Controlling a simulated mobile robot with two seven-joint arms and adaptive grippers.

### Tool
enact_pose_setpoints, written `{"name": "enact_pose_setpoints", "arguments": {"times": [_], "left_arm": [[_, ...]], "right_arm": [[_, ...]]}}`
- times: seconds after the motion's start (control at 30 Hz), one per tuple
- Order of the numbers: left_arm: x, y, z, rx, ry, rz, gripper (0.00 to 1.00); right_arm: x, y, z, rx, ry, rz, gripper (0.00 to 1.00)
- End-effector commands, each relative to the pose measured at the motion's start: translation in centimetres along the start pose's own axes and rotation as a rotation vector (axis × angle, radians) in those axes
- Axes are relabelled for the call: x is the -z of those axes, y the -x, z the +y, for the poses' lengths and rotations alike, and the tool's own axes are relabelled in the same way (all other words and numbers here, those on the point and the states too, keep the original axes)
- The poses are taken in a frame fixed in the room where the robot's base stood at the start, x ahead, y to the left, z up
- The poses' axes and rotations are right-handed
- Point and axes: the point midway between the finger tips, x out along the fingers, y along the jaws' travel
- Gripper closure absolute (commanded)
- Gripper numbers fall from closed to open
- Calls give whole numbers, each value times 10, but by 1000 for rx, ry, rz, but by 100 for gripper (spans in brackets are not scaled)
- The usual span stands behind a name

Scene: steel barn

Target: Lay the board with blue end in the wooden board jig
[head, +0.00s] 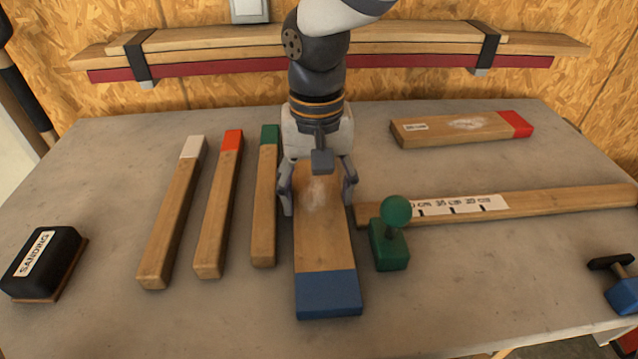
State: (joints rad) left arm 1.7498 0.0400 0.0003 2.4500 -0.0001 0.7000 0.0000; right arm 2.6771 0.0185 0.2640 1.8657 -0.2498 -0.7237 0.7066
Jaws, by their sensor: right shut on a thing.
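The board with blue end (325,250) lies lengthwise toward me at the middle of the table, its blue end nearest. My right gripper (318,193) reaches down from above and is shut across the board's width near its far part, a finger at each side. A pale dusty patch shows on the board between the fingers. The likely wooden board jig is a long wooden rail (560,201) with a white marked label, to the right of the board. A green block with a green ball knob (390,250) stands in front of the rail's left end. My left gripper is not in view.
Narrow boards with white (172,225), red (217,220) and green (265,210) ends lie left of the held board. A red-ended board (455,130) lies at back right. A sanding block (42,262) and a blue clamp-like tool (620,290) sit at the sides.

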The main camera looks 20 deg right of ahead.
Motion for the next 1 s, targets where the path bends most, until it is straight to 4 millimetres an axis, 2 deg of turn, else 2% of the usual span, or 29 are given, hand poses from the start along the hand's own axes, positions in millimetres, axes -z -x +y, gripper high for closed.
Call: {"name": "enact_pose_setpoints", "arguments": {"times": [0.23, 0.27, 0.3, 0.57, 0.67, 0.77, 1.0], "left_arm": [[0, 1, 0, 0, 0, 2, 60], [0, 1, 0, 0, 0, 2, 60], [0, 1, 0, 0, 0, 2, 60], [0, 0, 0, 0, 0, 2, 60], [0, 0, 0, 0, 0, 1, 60], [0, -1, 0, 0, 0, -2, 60], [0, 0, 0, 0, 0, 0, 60]], "right_arm": [[0, 0, 0, 1, 0, 3, 78], [0, -1, 0, 1, 0, 3, 36], [0, -1, 0, 1, 0, 3, 29], [0, -1, 0, 1, 0, 2, 29], [1, 6, 0, 2, 0, 4, 29], [1, 27, -1, 4, -1, 7, 29], [1, 92, 0, 4, -1, 7, 29]]}}
